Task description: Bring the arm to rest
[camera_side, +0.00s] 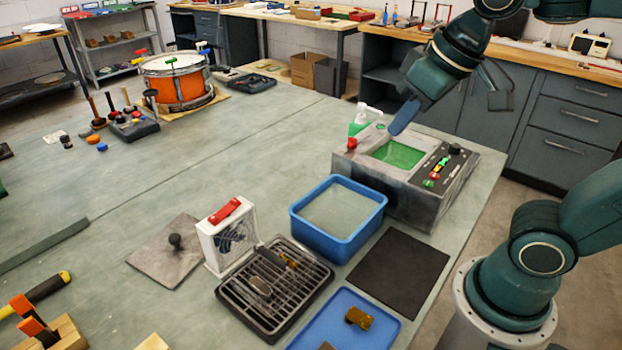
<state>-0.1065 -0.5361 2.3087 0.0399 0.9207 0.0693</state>
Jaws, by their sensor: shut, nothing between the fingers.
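My arm reaches in from the top right, and my gripper (403,117) hangs above the back left part of a grey machine with a green screen. Its blue fingertips point down and to the left. The fingers look closed together with nothing held. The fingertips appear clear of the machine, though the exact gap is hard to tell from this angle.
An orange drum (181,90) is at the back left. The bench centre is largely clear.

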